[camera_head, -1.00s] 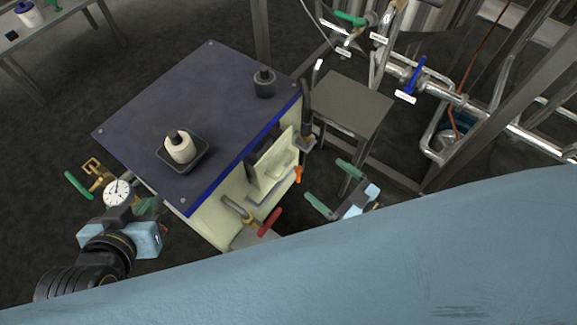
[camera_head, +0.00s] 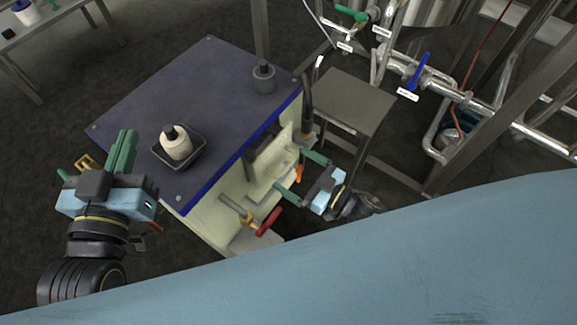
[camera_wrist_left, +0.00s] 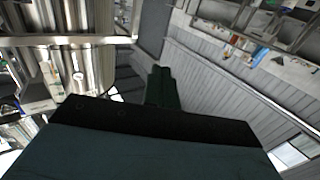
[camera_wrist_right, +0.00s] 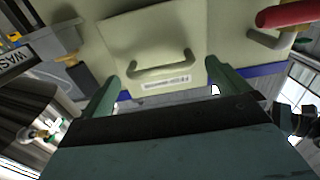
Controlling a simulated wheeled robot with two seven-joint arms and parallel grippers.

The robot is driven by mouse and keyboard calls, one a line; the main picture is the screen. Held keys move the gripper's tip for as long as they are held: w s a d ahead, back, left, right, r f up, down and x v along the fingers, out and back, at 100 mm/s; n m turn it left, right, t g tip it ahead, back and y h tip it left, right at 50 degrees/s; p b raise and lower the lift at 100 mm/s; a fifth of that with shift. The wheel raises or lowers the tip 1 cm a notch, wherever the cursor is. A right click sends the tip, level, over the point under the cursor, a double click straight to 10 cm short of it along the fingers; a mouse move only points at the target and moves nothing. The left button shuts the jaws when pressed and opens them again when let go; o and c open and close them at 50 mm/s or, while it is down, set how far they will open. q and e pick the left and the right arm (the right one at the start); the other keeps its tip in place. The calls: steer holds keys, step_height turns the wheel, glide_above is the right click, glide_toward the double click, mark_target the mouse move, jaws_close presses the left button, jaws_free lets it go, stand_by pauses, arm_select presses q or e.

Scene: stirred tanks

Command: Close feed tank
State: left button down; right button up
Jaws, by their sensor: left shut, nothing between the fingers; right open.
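A cream cabinet-like unit with a dark blue top (camera_head: 205,85) stands at the centre of the head view; I cannot tell whether it is the feed tank. On its near side is a cream panel (camera_wrist_right: 130,40) with a U-shaped handle (camera_wrist_right: 160,66) and a label too small to read. My right gripper (camera_head: 302,175) is open in front of that side. In the right wrist view its fingers (camera_wrist_right: 160,88) are spread either side of the handle, with nothing visibly gripped. My left gripper (camera_head: 125,142) is shut and empty beside the top's left corner; its closed fingers show in the left wrist view (camera_wrist_left: 162,78).
A white bottle (camera_head: 177,145) stands in a black tray (camera_head: 185,163) on the top; a dark jar (camera_head: 264,77) stands farther back. A red lever (camera_head: 268,221) and an orange one (camera_head: 299,174) are near my right gripper. A grey table (camera_head: 345,100) and piping stand right.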

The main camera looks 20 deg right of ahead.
arm_select(q)
steer(key=shift+s+d+r+t+h+b, duration=0.15)
steer(key=shift+r+t+h+b, duration=0.1)
steer(key=shift+r+t, duration=0.5)
steer(key=shift+d+r+t+h+b, duration=0.2)
steer(key=shift+r+t, duration=0.25)
steer(key=shift+r, duration=0.6)
arm_select(e)
steer(key=shift+x, duration=1.4)
